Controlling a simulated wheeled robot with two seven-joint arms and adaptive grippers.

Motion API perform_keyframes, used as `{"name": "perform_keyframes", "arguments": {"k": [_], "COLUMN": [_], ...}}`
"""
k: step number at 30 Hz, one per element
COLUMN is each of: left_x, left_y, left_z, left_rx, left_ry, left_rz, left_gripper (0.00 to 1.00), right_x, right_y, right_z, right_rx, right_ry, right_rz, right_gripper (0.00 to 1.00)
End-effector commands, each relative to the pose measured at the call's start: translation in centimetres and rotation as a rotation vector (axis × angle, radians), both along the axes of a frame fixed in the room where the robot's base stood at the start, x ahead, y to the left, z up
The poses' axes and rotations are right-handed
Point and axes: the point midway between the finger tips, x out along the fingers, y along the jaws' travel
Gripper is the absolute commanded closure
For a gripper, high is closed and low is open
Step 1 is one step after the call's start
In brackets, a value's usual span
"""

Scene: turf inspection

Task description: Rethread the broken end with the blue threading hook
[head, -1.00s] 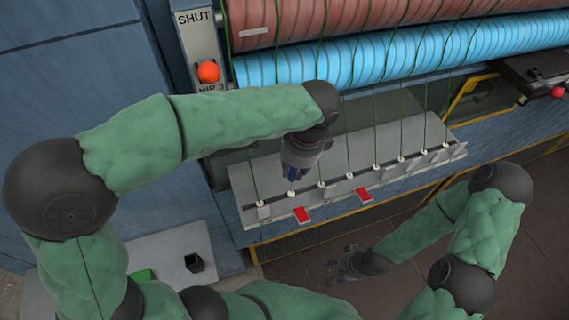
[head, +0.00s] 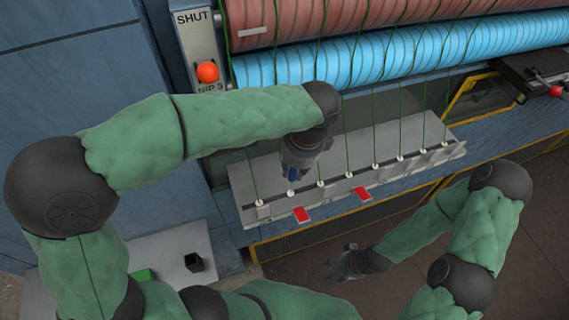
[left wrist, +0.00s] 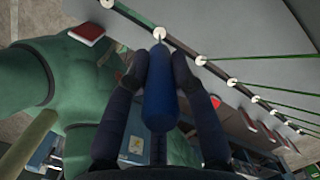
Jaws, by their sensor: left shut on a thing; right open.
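My left gripper (head: 293,175) is shut on the blue threading hook (left wrist: 158,92), just above the left part of the pale rail (head: 410,172). In the left wrist view the hook's thick blue handle lies between both fingers (left wrist: 159,75). Its far end points at a white eyelet (left wrist: 160,33); I cannot tell whether they touch. That is the second eyelet from the left (head: 291,192) in the head view. Green threads (head: 375,120) run down to other eyelets. The broken end is not clearly visible. My right gripper (head: 350,263) is open and empty, low in front of the rail.
Blue (head: 400,52) and red-brown rollers lie behind. A panel with an orange-red knob (head: 208,72) stands at left. A grey table (head: 170,250) holds a small dark cup (head: 194,262) and a green item.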

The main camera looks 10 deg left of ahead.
Motion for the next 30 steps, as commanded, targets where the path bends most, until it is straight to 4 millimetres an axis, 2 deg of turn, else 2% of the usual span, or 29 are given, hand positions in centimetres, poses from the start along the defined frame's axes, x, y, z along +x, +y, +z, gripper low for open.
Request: {"name": "perform_keyframes", "arguments": {"k": [30], "left_x": [0.0], "left_y": [0.0], "left_z": [-1.9], "left_rx": [0.001], "left_ry": [0.001], "left_rz": [0.0], "left_gripper": [1.0], "right_x": [0.0], "right_y": [0.0], "right_z": [-1.1], "right_rx": [0.0], "right_ry": [0.0], "right_rz": [0.0], "right_gripper": [0.44]}}
